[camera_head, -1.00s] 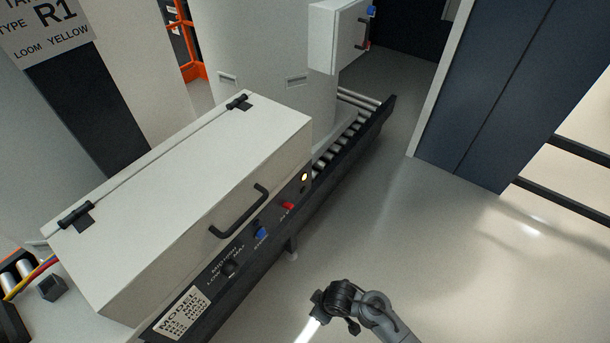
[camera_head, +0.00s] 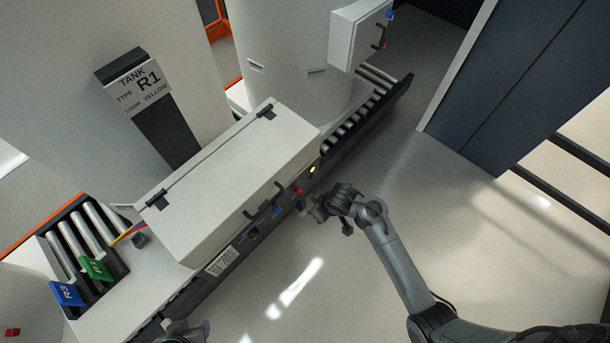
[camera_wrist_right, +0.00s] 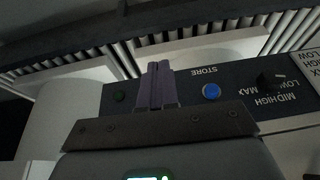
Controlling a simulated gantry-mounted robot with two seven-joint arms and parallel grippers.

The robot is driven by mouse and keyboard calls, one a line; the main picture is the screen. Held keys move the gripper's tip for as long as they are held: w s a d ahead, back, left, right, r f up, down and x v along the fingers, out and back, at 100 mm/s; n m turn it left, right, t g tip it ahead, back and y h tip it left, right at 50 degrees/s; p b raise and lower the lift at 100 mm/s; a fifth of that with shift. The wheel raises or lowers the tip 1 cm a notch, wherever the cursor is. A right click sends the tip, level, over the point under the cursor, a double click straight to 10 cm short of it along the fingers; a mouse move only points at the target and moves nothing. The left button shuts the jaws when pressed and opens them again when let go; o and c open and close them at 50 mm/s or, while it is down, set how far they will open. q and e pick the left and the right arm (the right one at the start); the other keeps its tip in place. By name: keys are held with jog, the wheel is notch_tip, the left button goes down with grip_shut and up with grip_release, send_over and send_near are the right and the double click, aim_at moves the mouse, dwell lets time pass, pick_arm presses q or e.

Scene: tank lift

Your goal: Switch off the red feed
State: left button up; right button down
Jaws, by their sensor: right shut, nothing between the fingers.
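A white lidded cabinet (camera_head: 225,180) has a dark control strip along its front. My right gripper (camera_head: 320,208) is just in front of the red control. In the right wrist view its fingers (camera_wrist_right: 155,85) are shut and empty before the panel, beside the blue button (camera_wrist_right: 211,91); no red control shows there. I cannot tell whether they touch the panel. A grey part, seemingly of my left arm, shows at the bottom edge; its fingers are not visible.
Coloured cables (camera_head: 128,232) run at the cabinet's left end, near rollers with a green tag (camera_head: 96,268) and a blue tag (camera_head: 67,293). A wall box (camera_head: 357,35) has a red-marked handle. A roller conveyor (camera_head: 375,100) runs behind. The floor at right is clear.

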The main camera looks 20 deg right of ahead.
jog(key=t+p, duration=0.1)
jog(key=p, duration=0.5)
send_near(300, 192)
notch_tip(300, 192, up, 4)
pick_arm(q)
notch_tip(300, 192, up, 7)
jog(key=shift+a, duration=0.2)
pick_arm(e)
jog(key=shift+s+d+f, duration=0.2)
jog(key=shift+s, duration=0.15)
pick_arm(q)
jog(key=shift+d+b, duration=0.15)
jog(key=shift+b, duration=0.15)
pick_arm(e)
jog(key=shift+f, duration=0.15)
pick_arm(q)
jog(key=shift+f+b, duration=0.6)
jog(key=shift+b, duration=0.05)
pick_arm(e)
jog(key=shift+x, duration=4.9)
jog(key=shift+s+f, duration=0.1)
jog(key=shift+s, duration=0.05)
